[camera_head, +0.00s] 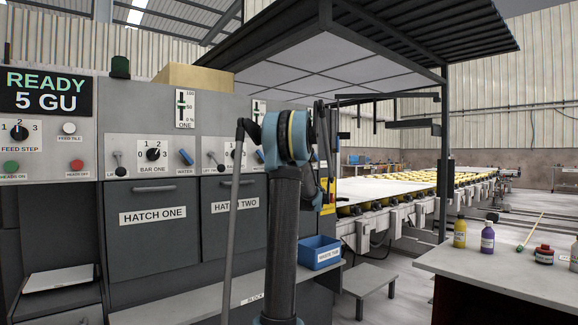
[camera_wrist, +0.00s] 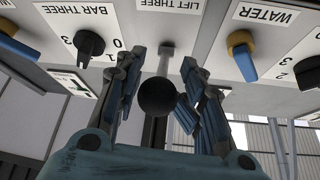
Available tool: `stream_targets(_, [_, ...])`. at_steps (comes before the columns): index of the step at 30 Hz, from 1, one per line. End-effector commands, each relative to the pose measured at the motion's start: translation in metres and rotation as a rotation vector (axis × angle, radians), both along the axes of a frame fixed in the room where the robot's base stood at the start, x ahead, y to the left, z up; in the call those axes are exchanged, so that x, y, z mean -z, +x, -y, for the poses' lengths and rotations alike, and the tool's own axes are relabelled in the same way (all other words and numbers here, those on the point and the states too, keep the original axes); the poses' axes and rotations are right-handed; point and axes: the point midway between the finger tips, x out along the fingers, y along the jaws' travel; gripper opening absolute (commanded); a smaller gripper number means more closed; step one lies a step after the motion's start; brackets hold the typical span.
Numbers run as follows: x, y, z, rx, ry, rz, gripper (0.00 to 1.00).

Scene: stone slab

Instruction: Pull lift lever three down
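In the wrist view, which shows the panel upside down, the lift three lever (camera_wrist: 166,62) is a pale rod ending in a black ball knob (camera_wrist: 157,97). The LIFT THREE label (camera_wrist: 171,4) is partly cut off at the top edge. My gripper (camera_wrist: 161,72) is open, with one finger on each side of the lever and knob. A gap shows between the left finger and the knob; the right finger is closer, and I cannot tell whether it touches. In the head view my arm hides this lever and my gripper.
The bar three knob (camera_wrist: 89,43) is beside the left finger, and the blue-and-yellow water handle (camera_wrist: 242,55) is to the right. In the head view, a blue bin (camera_head: 320,252) stands on the ledge and a table (camera_head: 510,268) with bottles is at right.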

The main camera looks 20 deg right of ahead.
Motion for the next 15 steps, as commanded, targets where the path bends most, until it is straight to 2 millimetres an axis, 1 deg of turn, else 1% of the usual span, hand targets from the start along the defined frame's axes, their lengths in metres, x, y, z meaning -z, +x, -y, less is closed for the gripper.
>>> stream_targets(1, [0.005,0.000,-0.004,-0.003,-0.007,-0.006,0.42])
stream_targets(4, [0.009,-0.005,-0.002,-0.002,-0.007,-0.006,0.42])
stream_targets(7, [0.016,-0.017,0.001,-0.001,-0.004,-0.006,0.42])
stream_targets(8, [0.018,-0.022,0.002,-0.001,-0.004,-0.005,0.42])
stream_targets(12, [0.026,-0.054,0.010,0.004,-0.003,0.002,0.42])
stream_targets(15, [0.034,-0.072,0.014,0.004,-0.002,0.005,0.42])
